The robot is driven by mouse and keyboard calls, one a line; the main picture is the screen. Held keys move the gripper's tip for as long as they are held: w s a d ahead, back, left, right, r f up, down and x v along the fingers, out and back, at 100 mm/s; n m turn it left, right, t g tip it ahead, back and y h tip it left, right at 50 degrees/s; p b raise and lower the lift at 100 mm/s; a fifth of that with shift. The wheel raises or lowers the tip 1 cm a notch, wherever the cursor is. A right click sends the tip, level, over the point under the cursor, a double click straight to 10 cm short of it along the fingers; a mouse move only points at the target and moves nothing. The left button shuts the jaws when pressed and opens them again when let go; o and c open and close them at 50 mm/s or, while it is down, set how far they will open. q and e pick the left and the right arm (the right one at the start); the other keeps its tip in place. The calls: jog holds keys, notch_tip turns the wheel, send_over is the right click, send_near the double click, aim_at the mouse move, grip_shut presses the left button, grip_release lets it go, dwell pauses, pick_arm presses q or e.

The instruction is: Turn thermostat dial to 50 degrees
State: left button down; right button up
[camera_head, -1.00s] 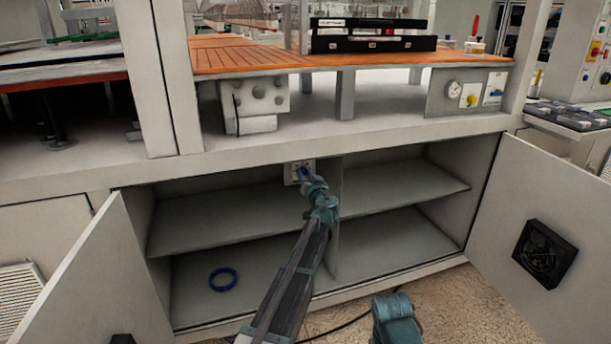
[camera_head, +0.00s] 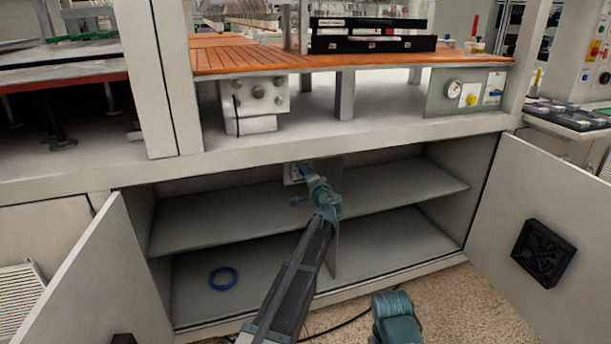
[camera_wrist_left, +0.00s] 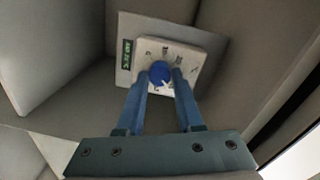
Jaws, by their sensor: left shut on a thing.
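The thermostat is a pale square plate (camera_wrist_left: 196,65) with a round blue dial (camera_wrist_left: 160,73), seen in the left wrist view. A white pointer mark shows on the dial, but the scale figures are too small to read. In the head view the thermostat plate (camera_head: 291,173) sits at the top back of the open cabinet. My left gripper (camera_wrist_left: 161,80) is shut on the blue dial, one finger on each side. In the head view the left gripper (camera_head: 306,174) hides most of the dial. My right gripper is not in view; part of my right arm shows at the bottom.
The cabinet has a shelf (camera_head: 215,222) and a middle divider, with open doors at left (camera_head: 98,280) and right (camera_head: 540,220). A blue ring (camera_head: 223,278) lies on the cabinet floor. The worktop edge (camera_head: 260,158) runs above the opening.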

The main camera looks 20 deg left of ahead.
pick_arm(q)
jog(key=shift+d+f+m+y, duration=0.1)
jog(key=shift+m+y, duration=0.2)
jog(key=shift+m, duration=4.4)
jog(key=c, duration=0.5)
grip_release()
jog(key=shift+c, duration=0.2)
jog(key=shift+s, duration=0.1)
jog(key=v, duration=1.3)
jog(key=shift+s+d, duration=0.2)
jog(key=shift+d, duration=0.1)
